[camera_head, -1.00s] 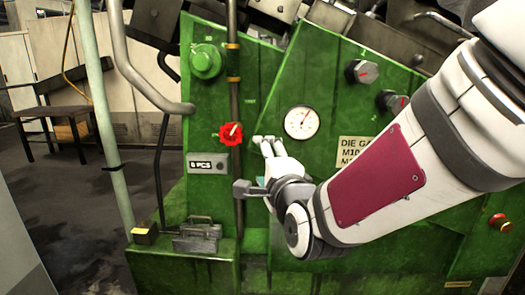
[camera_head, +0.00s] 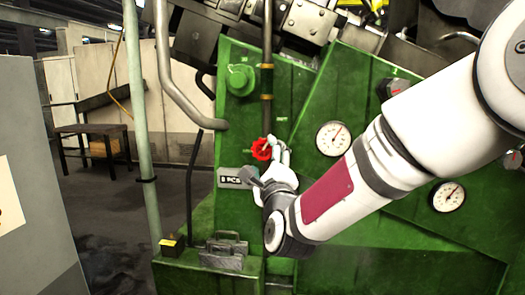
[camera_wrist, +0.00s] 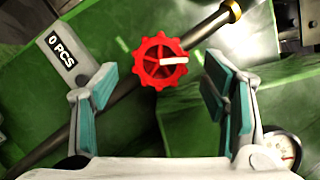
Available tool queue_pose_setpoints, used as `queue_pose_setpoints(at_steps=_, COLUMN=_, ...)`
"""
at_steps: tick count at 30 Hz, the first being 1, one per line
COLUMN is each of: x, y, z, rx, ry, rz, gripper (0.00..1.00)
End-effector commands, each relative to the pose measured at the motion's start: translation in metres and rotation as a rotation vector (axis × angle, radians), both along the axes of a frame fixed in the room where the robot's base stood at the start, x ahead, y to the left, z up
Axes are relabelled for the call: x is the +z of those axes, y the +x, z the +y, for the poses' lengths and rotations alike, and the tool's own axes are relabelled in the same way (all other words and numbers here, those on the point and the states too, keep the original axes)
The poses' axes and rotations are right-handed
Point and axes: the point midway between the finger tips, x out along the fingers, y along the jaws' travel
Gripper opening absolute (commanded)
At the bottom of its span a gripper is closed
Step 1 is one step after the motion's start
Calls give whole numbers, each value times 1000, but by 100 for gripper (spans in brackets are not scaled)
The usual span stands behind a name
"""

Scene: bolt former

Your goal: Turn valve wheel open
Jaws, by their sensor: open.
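The red valve wheel (camera_head: 261,149) is small and toothed, mounted on a vertical pipe on the green machine. In the wrist view the valve wheel (camera_wrist: 160,61) faces me, with a white bar from its hub pointing right. My gripper (camera_head: 274,148) is right beside the wheel in the head view and partly overlaps it. In the wrist view my gripper (camera_wrist: 164,88) is open, with a teal-padded finger on each side of the wheel. Clear gaps show between the wheel and both fingers, and nothing is held. The exact depth between fingertips and wheel is hard to tell.
A counter plate (camera_head: 235,178) is left of the wheel, and a gauge (camera_head: 332,138) is right of it. The pipe (camera_wrist: 100,113) runs behind the wheel. A pale green post (camera_head: 136,120) stands left.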

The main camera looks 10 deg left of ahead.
Motion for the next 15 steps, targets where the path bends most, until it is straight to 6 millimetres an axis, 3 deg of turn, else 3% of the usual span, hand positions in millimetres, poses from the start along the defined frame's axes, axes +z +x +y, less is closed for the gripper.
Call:
queue_pose_setpoints(at_steps=6, x=7, y=31, z=10, rx=2, ry=1, rz=0, gripper=68)
queue_pose_setpoints(at_steps=15, x=10, y=44, z=14, rx=2, ry=-2, rz=1, gripper=68)
